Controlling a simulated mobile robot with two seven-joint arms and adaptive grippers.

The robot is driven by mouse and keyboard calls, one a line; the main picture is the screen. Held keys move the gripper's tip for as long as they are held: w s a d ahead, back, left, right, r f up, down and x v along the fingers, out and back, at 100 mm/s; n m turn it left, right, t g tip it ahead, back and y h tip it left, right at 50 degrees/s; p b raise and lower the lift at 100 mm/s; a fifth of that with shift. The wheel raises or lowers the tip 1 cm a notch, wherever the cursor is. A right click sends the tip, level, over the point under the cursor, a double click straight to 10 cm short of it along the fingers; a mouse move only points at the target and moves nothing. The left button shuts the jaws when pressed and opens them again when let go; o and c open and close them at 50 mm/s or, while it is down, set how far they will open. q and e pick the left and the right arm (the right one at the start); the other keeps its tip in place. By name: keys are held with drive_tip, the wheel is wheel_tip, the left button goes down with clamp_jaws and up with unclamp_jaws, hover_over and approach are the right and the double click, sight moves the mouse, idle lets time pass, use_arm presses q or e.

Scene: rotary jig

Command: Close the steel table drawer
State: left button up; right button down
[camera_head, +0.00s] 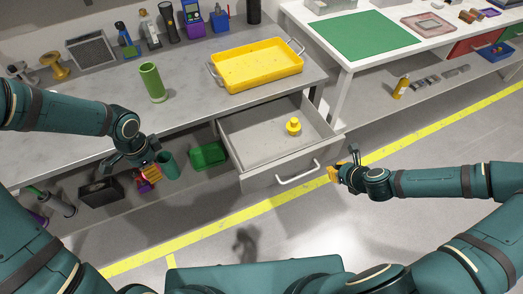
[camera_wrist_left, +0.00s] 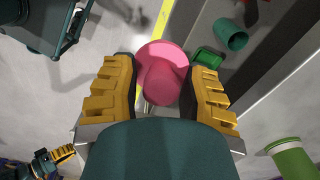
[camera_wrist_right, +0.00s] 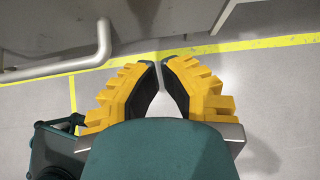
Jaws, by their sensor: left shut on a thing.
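The steel table drawer (camera_head: 262,144) is pulled out from under the left table, with a pale bar handle (camera_head: 298,176) on its front. A yellow stepped piece (camera_head: 293,127) sits inside. My right gripper (camera_head: 338,174) is just right of the drawer front, apart from the handle. In the right wrist view its fingertips (camera_wrist_right: 159,64) almost meet, with nothing between them, and the handle (camera_wrist_right: 60,67) is at upper left. My left gripper (camera_head: 150,176) hangs in front of the table, left of the drawer. In the left wrist view it is shut on a pink flanged piece (camera_wrist_left: 163,72).
The grey table (camera_head: 190,103) holds a yellow tray (camera_head: 258,68) and a green cylinder (camera_head: 152,82). A green bin (camera_head: 207,155) and a teal cup (camera_head: 168,165) are below, left of the drawer. A white table (camera_head: 345,85) stands at right. The floor before the drawer is clear.

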sight(324, 158)
use_arm(q)
drive_tip(key=shift+f, duration=0.25)
use_arm(e)
drive_tip(key=shift+w+a+r, duration=0.1)
drive_tip(key=shift+w+a, duration=0.25)
drive_tip(key=shift+w, duration=0.55)
drive_tip(key=shift+w+a, duration=0.3)
drive_tip(key=shift+w, duration=0.55)
drive_tip(key=shift+w, duration=0.1)
